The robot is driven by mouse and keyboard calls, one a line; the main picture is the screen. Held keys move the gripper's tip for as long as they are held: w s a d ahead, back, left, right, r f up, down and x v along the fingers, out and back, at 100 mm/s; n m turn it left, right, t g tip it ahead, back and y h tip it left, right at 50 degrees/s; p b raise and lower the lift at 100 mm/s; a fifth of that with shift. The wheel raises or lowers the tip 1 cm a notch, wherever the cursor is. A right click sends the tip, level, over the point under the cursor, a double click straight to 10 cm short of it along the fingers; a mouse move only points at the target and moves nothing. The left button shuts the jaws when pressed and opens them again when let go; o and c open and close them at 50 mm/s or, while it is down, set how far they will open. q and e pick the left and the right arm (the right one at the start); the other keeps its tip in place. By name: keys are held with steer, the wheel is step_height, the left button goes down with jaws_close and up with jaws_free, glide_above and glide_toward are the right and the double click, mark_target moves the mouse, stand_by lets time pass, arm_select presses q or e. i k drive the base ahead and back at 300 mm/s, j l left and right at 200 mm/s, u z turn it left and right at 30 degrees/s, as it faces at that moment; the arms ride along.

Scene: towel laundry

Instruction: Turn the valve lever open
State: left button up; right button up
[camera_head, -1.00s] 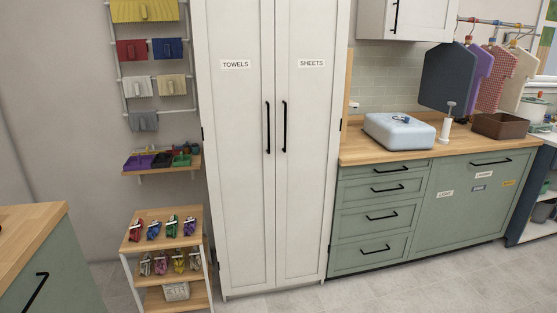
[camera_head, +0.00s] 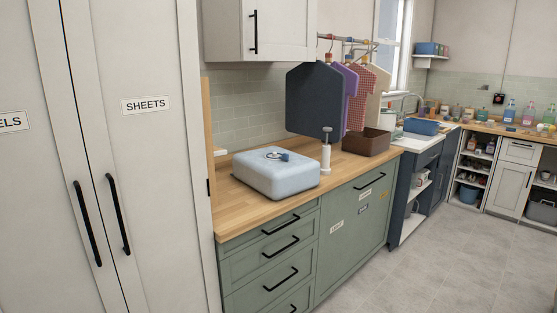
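No valve lever can be made out with certainty. A small dark item (camera_head: 498,99) with a reddish spot is on the far back wall, too small to identify. A small blue and white fitting (camera_head: 281,156) sits on top of a light blue rounded box (camera_head: 275,174) on the wooden counter; I cannot tell whether it is a lever. Neither of my grippers is in view.
A tall white cupboard (camera_head: 158,175) marked SHEETS stands close at left. The green drawer counter (camera_head: 270,262) runs from it to a sink unit (camera_head: 427,142). Shelves (camera_head: 475,170) line the back right. The grey floor (camera_head: 440,260) is clear.

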mark_target(284, 157)
steer(key=i+l, duration=0.15)
steer(key=i, duration=0.4)
steer(key=i+l+u, duration=0.15)
steer(key=i, duration=0.4)
